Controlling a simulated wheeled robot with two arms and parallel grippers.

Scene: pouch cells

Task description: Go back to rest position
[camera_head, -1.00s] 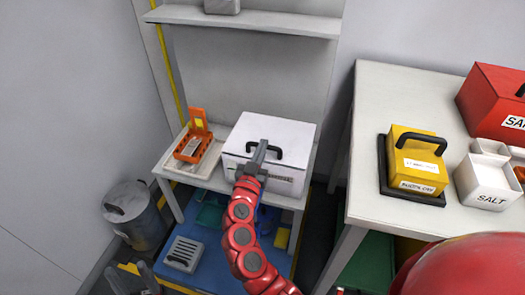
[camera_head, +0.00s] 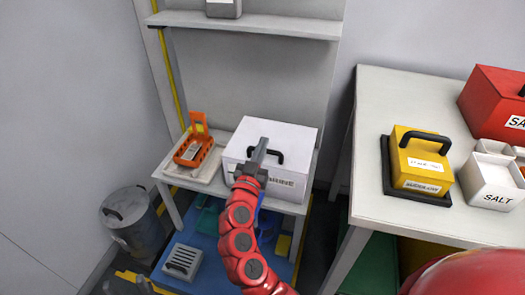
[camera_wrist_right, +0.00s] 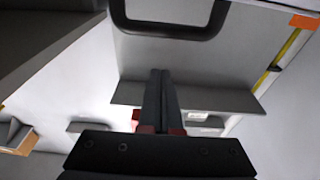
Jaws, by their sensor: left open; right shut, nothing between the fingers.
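My right gripper (camera_head: 260,150) is at the end of the red arm, in front of the black handle of the white box (camera_head: 295,135). Its fingers are together and empty. In the right wrist view the shut fingers (camera_wrist_right: 160,90) point toward a dark handle frame (camera_wrist_right: 170,25), with a visible gap between. My left gripper (camera_head: 126,289) shows only as grey fingertips at the bottom left edge. They are apart, with nothing seen between them; the rest of that arm is out of frame.
The white box stands on a small table beside an orange holder (camera_head: 195,152). A grey bin (camera_head: 130,220) stands at left. A grey slotted block (camera_head: 183,262) lies on the blue lower shelf. The right table (camera_head: 375,110) bears a yellow box (camera_head: 415,165) and salt container (camera_head: 490,185).

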